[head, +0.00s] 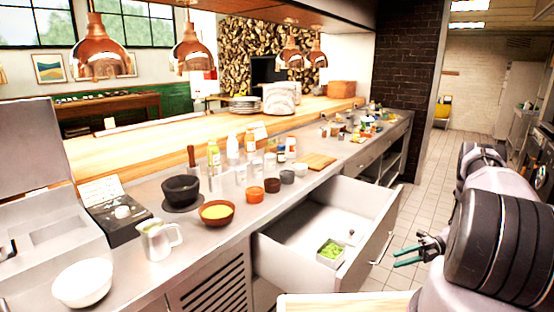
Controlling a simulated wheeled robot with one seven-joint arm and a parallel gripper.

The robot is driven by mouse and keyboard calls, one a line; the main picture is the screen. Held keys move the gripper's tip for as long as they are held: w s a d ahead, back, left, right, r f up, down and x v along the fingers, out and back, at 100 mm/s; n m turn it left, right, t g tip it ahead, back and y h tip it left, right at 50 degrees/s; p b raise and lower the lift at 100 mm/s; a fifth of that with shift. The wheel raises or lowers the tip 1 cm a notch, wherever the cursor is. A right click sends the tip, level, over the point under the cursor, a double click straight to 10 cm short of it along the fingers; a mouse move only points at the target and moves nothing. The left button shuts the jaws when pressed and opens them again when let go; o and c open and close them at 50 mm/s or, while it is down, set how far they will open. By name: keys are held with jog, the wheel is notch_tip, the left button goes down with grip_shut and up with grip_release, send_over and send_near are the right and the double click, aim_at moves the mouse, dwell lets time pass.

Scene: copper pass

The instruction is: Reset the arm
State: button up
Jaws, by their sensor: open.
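My gripper (408,256) is at the right of the head view, with its green fingers apart and nothing between them. It is in front of the open drawer (379,243), apart from the drawer front and to its right. My arm comes in from the right edge, large and close to the camera. The drawer is pulled out from under the steel counter. In it stands a small metal container (331,252) with green pieces, and a small dark thing lies behind it.
The steel counter (150,285) holds a white bowl (83,283), a metal pitcher (158,240), a brown bowl with yellow contents (217,213), a black mortar (181,190), and several bottles and small cups. Copper lamps hang above. The tiled floor (425,190) is open behind my arm.

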jog(key=w+a+r+n+g+h, duration=0.1)
jog(key=w+r+n+h, duration=0.2)
jog(key=r, duration=0.6)
jog(key=w+a+r+n+h, duration=0.15)
jog(key=r+n, duration=0.25)
jog(key=r, duration=0.5)
jog(key=a+r+n+t+h, duration=0.15)
jog(key=r+n, duration=0.25)
jog(key=r, duration=0.5)
jog(key=a+r+n+g+h, duration=0.1)
jog(key=a+r+n+h, duration=0.25)
jog(key=r, duration=0.55)
jog(key=s+a+r+n+t+h, duration=0.2)
jog(key=s+a+r+n+t, duration=0.3)
jog(key=s+r+n, duration=0.3)
jog(key=s+a+r+n+t+h, duration=0.2)
jog(key=s+a+r+n+t, duration=0.3)
jog(key=s, duration=1.1)
notch_tip(320, 180, up, 7)
jog(key=a+n, duration=0.1)
jog(key=n, duration=0.2)
